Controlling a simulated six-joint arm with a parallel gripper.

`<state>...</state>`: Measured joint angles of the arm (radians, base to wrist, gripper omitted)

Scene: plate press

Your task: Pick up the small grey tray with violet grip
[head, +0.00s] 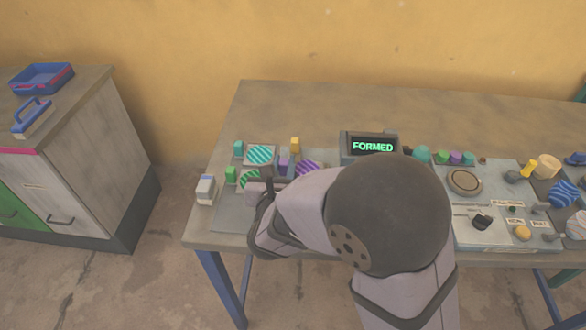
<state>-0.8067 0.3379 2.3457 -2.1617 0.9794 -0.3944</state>
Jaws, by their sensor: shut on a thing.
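The small grey tray with violet grip (283,163) is at the left part of the bench, with a violet striped disc (308,167) just right of the grip. My gripper (279,176) reaches in from the front and is shut at this tray's grip. The fingertips are small and partly hidden by my own wrist. I cannot tell whether the tray is off the surface below it.
Close by are trays with a teal grip (238,148), a green grip (231,174) and a yellow grip (295,144). A display (371,146) reads FORMED. The right side holds a control panel (470,211) with knobs. A cabinet (90,150) stands at left.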

